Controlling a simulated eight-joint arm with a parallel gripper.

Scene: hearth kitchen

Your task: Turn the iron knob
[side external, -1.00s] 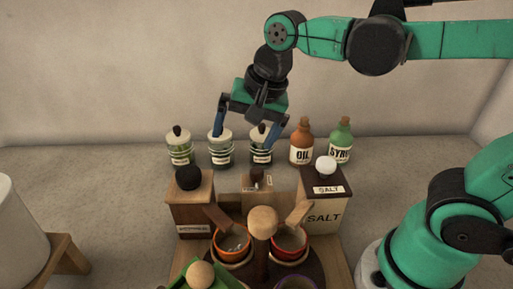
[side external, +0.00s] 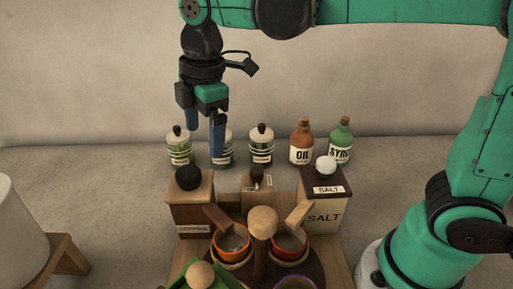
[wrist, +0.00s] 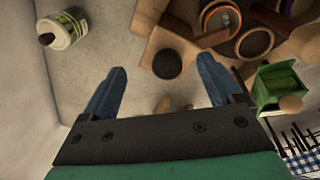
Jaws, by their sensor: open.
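The iron knob (side external: 188,177) is a dark round ball on top of a wooden box (side external: 195,213) with a small label that I cannot read. In the wrist view the knob (wrist: 167,64) shows between my fingertips in the picture, a little beyond them. My gripper (side external: 205,140) is open and empty, with blue fingers pointing down. It is above the knob and apart from it. In the side view the right finger hides part of a jar behind it.
Several lidded jars (side external: 261,146), an oil bottle (side external: 302,142) and a syrup bottle (side external: 340,141) stand behind. A salt box (side external: 323,209) with a white knob is at right. Orange-rimmed bowls (side external: 231,242) and a wooden knob (side external: 263,221) are in front.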

